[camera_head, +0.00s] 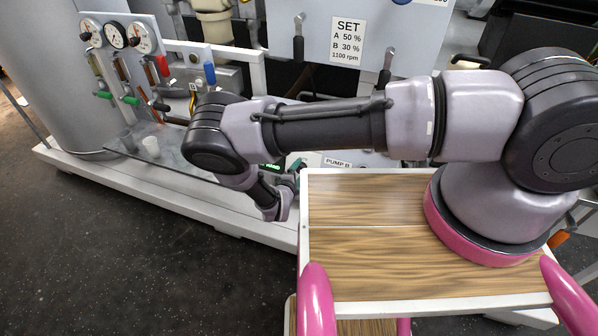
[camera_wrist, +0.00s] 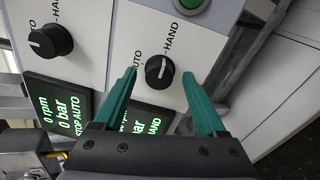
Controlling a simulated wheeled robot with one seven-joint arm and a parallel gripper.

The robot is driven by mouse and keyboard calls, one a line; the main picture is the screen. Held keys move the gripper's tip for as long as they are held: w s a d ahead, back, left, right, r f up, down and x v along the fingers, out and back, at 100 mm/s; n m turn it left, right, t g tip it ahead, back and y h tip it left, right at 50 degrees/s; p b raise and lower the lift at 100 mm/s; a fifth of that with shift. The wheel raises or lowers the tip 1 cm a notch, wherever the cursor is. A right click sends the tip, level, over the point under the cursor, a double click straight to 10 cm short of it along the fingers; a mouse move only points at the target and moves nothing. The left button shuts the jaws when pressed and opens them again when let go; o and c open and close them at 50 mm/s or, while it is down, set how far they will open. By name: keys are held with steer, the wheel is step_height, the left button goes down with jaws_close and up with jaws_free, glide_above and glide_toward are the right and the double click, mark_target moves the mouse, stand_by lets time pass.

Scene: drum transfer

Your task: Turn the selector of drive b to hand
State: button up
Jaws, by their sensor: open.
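In the wrist view, my gripper (camera_wrist: 160,75) is open, with one green finger on each side of a black selector knob (camera_wrist: 160,70). No finger clearly touches the knob. The panel around it is marked AUTO on the left and HAND on the upper right. The knob's pointer direction is hard to read. The display (camera_wrist: 145,120) below it is partly hidden by a finger; its last line shows HAND. A second selector (camera_wrist: 49,42) at upper left has its white mark pointing left; its display (camera_wrist: 60,112) reads 0 rpm, 0 bar, STOP AUTO. In the head view, my arm hides the selectors.
A green button (camera_wrist: 190,4) lies above the nearer selector. In the head view, a PUMP B label (camera_head: 337,163) shows beside my arm. A SET sign (camera_head: 347,41) reads A 50 %, B 30 %, 1100 rpm. Gauges (camera_head: 117,36) and coloured valve handles stand at left.

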steer(key=v, duration=1)
steer(key=w+d+r+m+g+h, duration=0.15)
steer(key=d+r+m+g, duration=0.3)
steer(key=r, duration=0.85)
steer(key=w+d+r+m+g, duration=0.3)
steer(key=d+r+m, duration=0.15)
steer(key=r, duration=0.75)
steer(key=w+d+r+m+g+h, duration=0.1)
steer(key=w+d+r+m+g, duration=0.3)
steer(key=r, duration=0.9)
steer(key=s+d+r+m+y, duration=0.3)
steer(key=s+d+r, duration=0.15)
steer(key=r, duration=0.35)
steer(key=s+d+r+m+y, duration=0.25)
steer(key=d+r, duration=0.35)
steer(key=r, duration=0.3)
steer(key=s+d+r+m+t+y, duration=0.2)
steer(key=s+d+r+t+y, duration=0.1)
steer(key=s+r, duration=0.6)
steer(key=shift+s+d+r+t, duration=0.4)
steer(key=shift+s+d+t, duration=0.4)
steer(key=shift+s+t, duration=0.3)
